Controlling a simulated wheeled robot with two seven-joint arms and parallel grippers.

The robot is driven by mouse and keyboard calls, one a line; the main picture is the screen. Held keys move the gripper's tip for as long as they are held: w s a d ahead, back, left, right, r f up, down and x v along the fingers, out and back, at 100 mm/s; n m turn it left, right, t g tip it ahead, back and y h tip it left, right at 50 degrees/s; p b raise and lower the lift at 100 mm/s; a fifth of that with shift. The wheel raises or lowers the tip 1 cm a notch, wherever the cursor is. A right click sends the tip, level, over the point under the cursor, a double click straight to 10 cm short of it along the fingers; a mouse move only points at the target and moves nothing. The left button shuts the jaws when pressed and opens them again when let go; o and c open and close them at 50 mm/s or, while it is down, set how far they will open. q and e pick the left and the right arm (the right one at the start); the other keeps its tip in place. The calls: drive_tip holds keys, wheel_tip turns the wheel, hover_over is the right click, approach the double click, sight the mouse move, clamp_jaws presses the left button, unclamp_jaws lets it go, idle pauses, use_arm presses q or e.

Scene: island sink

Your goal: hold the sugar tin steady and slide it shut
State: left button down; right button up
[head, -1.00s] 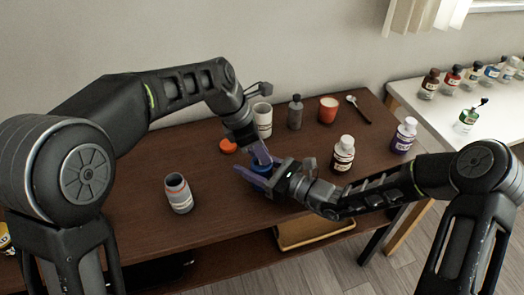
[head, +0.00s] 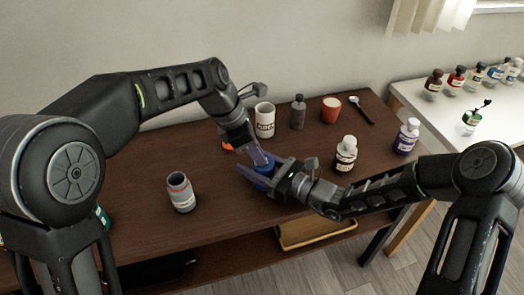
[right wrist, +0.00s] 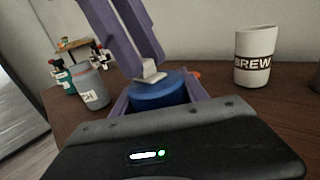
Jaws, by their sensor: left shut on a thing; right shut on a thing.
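The sugar tin appears to be the round blue tin (head: 263,169), low on the brown table; it also shows in the right wrist view (right wrist: 158,95). My right gripper (head: 262,177) is shut on it, with a purple finger on either side. My left gripper (head: 262,160) comes down from above and is shut at the top of the tin. In the right wrist view the left fingertips (right wrist: 150,75) meet at a small pale piece on the blue top. The fingers hide much of the tin, and I cannot tell how far its lid is open.
A grey open jar (head: 181,193) stands to the left. A white mug (head: 264,122), a grey bottle (head: 298,113) and a red cup (head: 331,110) stand behind. A dark bottle (head: 345,155) and a purple bottle (head: 406,137) stand to the right. An orange disc (head: 227,145) is partly hidden by my left arm.

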use_arm(q)
drive_tip(key=c, duration=1.4)
unclamp_jaws()
drive_tip(key=shift+o, duration=0.2)
drive_tip(key=v, duration=1.2)
use_arm(e)
drive_tip(key=o, duration=1.6)
drive_tip(key=shift+c, duration=0.2)
drive_tip(key=v, duration=1.2)
drive_tip(key=shift+d, duration=0.1)
